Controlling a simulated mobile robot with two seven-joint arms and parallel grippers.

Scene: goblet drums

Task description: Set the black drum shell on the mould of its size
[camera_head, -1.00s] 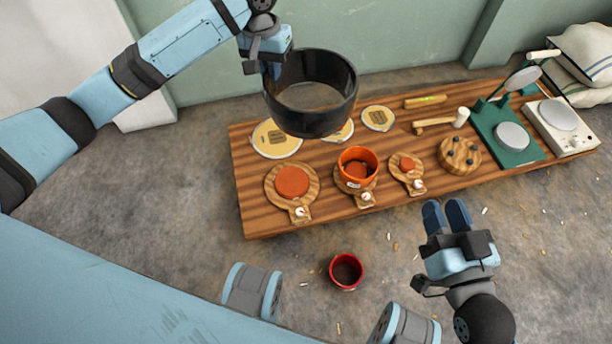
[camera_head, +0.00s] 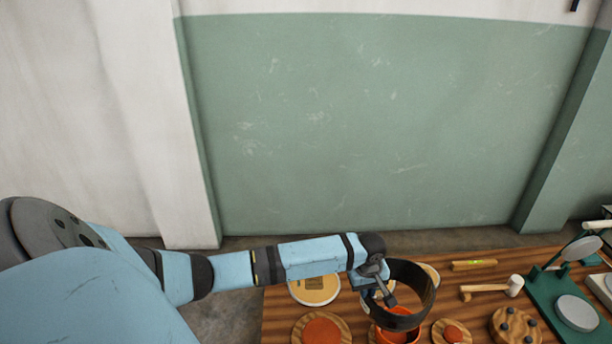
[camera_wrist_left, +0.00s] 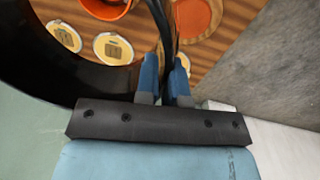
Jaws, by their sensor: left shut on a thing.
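The black drum shell (camera_head: 429,292) is an open ring held in the air over the table. My left gripper (camera_head: 380,288) is shut on its wall, at the left side of the ring. In the left wrist view the two blue fingers (camera_wrist_left: 165,82) pinch the wall of the shell (camera_wrist_left: 50,78). Below are three round wooden moulds with orange tops. The left mould (camera_head: 322,331) is the widest bare one, and the right mould (camera_head: 453,332) is small. An orange shell (camera_head: 398,336) is on the middle one, partly hidden by the black shell. My right gripper is out of view.
A pale yellow disc (camera_head: 314,289) lies behind the left mould. A mallet (camera_head: 492,288), a level-like bar (camera_head: 474,265), a wooden block with dark knobs (camera_head: 515,325) and a green stand (camera_head: 552,300) occupy the right. A green wall (camera_head: 370,120) rises behind the wooden table.

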